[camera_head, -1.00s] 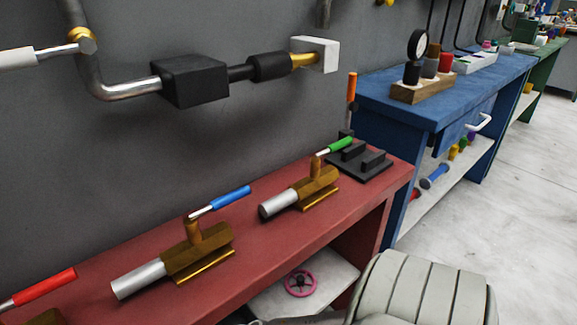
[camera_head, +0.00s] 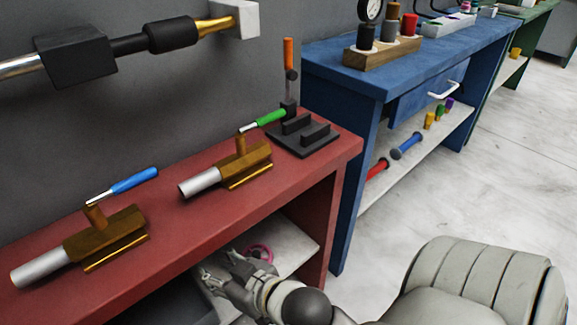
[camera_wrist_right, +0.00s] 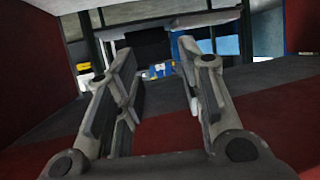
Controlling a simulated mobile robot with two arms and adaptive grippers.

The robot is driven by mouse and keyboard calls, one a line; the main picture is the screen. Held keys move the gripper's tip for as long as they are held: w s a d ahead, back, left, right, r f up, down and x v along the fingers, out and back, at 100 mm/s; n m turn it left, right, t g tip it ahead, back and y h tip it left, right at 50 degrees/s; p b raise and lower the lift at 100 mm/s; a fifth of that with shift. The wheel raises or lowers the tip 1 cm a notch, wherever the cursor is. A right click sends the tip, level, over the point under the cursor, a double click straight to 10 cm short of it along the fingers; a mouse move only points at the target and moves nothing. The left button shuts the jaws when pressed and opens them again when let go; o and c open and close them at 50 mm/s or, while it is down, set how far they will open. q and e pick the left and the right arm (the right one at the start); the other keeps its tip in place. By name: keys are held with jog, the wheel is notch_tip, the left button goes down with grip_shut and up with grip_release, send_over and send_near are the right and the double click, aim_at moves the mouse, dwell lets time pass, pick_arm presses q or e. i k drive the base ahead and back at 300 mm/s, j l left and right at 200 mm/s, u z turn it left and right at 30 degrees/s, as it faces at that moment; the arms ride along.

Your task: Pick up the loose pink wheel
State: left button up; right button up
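The pink wheel (camera_head: 260,252) lies on the pale lower shelf under the red bench in the head view, partly covered by my right gripper. My right gripper (camera_head: 214,268) is in front of the shelf opening, just left of and nearer than the wheel in the picture. In the right wrist view its fingers (camera_wrist_right: 155,58) are spread apart with nothing between them. The wheel cannot be made out in that view. My left gripper is not in view.
The red bench top (camera_head: 190,240) overhangs the shelf (camera_head: 295,245) and carries brass valves with blue (camera_head: 134,180) and green (camera_head: 271,118) handles. A black clamp base (camera_head: 304,138) sits at its right end. A blue bench (camera_head: 400,75) stands beyond, with open floor to its right.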

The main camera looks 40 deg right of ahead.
aim_at(256, 254)
jog(key=k+j+z, duration=0.1)
jog(key=z, duration=0.25)
jog(key=k+z, duration=0.1)
jog(key=z, duration=0.25)
jog(key=k+j+z, duration=0.1)
jog(key=z, duration=0.25)
jog(key=i, duration=0.3)
jog(key=k+l+u, duration=0.2)
jog(key=l+u, duration=0.15)
jog(key=l, duration=0.2)
